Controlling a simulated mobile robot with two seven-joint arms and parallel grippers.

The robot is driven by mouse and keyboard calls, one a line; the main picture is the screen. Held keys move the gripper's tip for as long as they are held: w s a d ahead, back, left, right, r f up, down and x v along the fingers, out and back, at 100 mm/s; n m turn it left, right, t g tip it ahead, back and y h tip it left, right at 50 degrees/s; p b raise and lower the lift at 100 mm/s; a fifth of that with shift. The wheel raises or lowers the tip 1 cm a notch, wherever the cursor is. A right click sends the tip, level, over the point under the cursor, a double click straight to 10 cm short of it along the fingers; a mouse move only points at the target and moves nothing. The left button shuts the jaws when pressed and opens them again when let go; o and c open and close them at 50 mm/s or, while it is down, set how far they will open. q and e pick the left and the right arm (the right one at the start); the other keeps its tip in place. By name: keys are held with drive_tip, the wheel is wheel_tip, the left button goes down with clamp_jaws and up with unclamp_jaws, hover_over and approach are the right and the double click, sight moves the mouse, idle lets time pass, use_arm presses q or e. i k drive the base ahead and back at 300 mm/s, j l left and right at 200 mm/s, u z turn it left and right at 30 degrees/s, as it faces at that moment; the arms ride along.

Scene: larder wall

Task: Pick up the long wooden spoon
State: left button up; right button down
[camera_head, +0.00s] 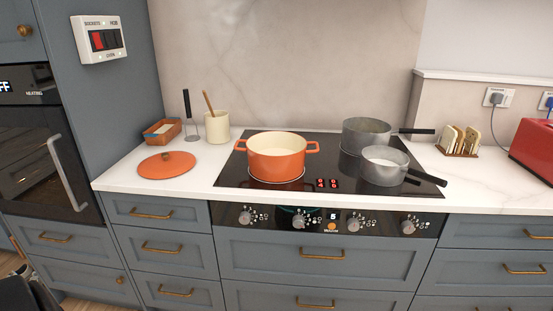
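A thin wooden handle (208,102), likely the long wooden spoon, leans up and left out of a cream crock (217,128). The crock stands on the white worktop, left of the hob. The lower end of the handle is hidden inside the crock, so I cannot see a spoon bowl. No gripper fingers show in the head view. A dark shape (22,294) cuts into the bottom left corner; I cannot tell what it is.
A black-handled utensil (188,116) stands left of the crock, near a wooden box (162,131). An orange lid (167,165) lies in front. An orange pot (276,158) and two grey pans (367,136) (384,169) stand on the black hob (232,177).

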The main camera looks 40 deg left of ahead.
sight(206, 98)
drive_tip(key=u, duration=1.65)
drive_tip(key=i+j, duration=0.1)
